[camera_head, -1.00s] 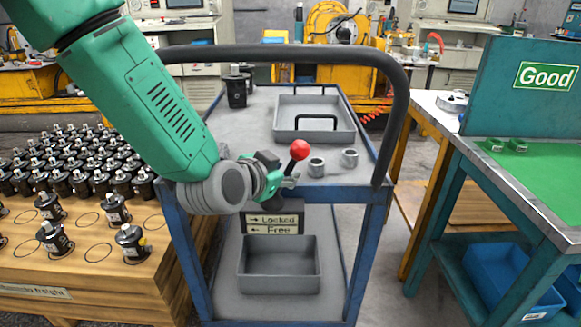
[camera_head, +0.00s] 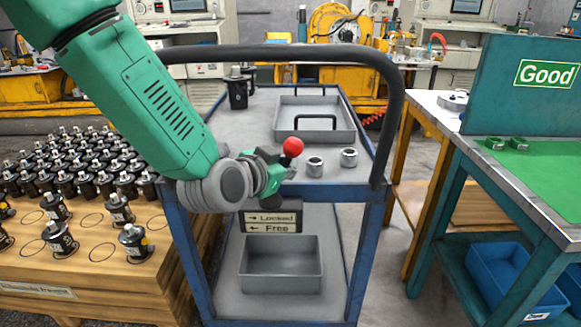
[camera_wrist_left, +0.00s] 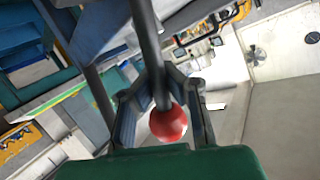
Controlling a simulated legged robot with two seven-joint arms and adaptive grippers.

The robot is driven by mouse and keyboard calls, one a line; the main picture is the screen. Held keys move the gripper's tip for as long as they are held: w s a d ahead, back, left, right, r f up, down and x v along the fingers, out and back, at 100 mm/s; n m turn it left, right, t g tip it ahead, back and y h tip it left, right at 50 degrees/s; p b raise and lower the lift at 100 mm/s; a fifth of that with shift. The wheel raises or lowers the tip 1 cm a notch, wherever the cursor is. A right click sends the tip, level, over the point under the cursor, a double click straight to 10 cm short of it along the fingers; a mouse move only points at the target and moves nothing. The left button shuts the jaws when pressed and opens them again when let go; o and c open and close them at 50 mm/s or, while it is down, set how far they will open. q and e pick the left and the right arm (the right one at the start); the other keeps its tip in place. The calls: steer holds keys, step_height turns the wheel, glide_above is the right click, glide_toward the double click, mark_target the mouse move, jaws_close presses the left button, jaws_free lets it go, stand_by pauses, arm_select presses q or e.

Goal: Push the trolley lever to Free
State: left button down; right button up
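The trolley lever has a red ball knob (camera_head: 293,147) and a dark stem, and stands at the near end of the blue trolley (camera_head: 230,131). In the head view it leans to the right. My left gripper (camera_head: 276,170) is at the lever, just below the knob. In the left wrist view the red knob (camera_wrist_left: 168,124) is between the two fingers, which close in on the stem beyond it. The lever's base is hidden by the gripper. A sign (camera_head: 270,221) below reads Locked with a right arrow and Free with a left arrow. My right gripper is out of view.
The trolley's dark handle bar (camera_head: 270,52) arches above my gripper. Two metal rings (camera_head: 315,167) and a grey tray (camera_head: 316,133) are on the trolley top. A wooden stand with several black motors (camera_head: 60,240) is left; a green-topped table (camera_head: 540,175) is right.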

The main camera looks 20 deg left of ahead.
arm_select(q)
steer(key=a, duration=0.1)
steer(key=s+a+n+t+h+b, duration=0.1)
steer(key=a+n+b, duration=0.1)
steer(key=shift+s+f, duration=0.15)
steer(key=shift+f, duration=0.15)
steer(key=a+n+t+b, duration=0.1)
steer(key=s+a+n+t+h+b, duration=0.1)
steer(key=n+b, duration=0.1)
steer(key=shift+s+a+h, duration=0.15)
steer(key=shift+a+h, duration=0.15)
steer(key=c, duration=2.2)
jaws_free()
steer(key=shift+a+b, duration=0.15)
steer(key=shift+b, duration=0.2)
steer(key=o, duration=0.6)
steer(key=shift+o, duration=0.2)
steer(key=shift+w, duration=0.3)
steer(key=shift+s+r, duration=0.1)
steer(key=shift+r, duration=0.15)
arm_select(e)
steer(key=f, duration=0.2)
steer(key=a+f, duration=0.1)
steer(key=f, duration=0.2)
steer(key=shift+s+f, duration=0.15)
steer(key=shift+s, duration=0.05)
arm_select(q)
steer(key=v, duration=0.7)
steer(key=shift+s+a+f, duration=0.15)
steer(key=shift+s+f, duration=0.1)
